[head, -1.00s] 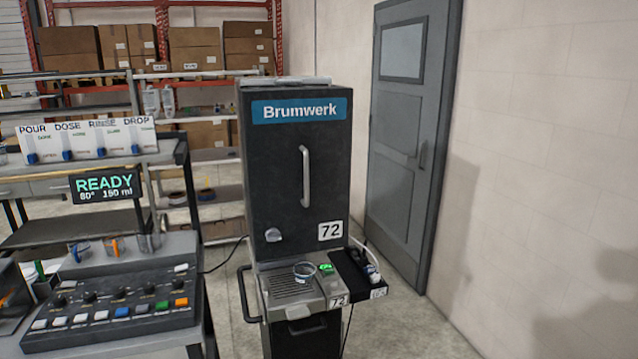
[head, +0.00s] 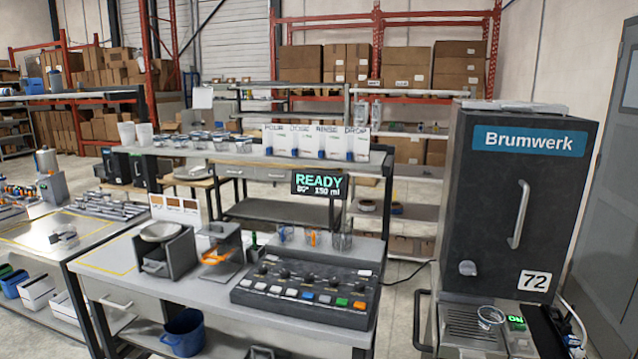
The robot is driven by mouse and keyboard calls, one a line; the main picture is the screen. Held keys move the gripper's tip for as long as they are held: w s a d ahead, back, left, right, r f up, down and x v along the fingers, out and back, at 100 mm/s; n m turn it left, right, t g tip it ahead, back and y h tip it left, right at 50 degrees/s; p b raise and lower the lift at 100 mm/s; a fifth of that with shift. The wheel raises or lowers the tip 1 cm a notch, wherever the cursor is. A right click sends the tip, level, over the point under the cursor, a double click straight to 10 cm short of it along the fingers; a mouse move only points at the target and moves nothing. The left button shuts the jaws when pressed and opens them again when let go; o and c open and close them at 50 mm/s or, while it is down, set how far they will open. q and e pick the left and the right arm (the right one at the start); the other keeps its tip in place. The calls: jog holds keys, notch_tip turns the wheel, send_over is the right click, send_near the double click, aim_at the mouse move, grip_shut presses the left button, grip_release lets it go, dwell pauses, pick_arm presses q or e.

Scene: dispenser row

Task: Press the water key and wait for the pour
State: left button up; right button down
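The control panel (head: 305,290) is a dark sloped box on the bench, with knobs above a row of several keys. The keys include white ones, a blue key (head: 307,296), a green key (head: 342,302) and an orange key (head: 360,305). Their labels are too small to read, so I cannot tell which is the water key. The display (head: 319,186) above reads READY and 150 ml. A clear cup (head: 490,317) stands on the drip grate of the black Brumwerk machine (head: 510,190), number 72. I see no stream into it. Neither gripper shows.
Two small dispensers (head: 165,252) stand left of the panel on the bench. A shelf (head: 270,155) behind carries cups and labelled white dispensers. A blue bucket (head: 184,332) is below the bench. A floor gap separates bench and machine.

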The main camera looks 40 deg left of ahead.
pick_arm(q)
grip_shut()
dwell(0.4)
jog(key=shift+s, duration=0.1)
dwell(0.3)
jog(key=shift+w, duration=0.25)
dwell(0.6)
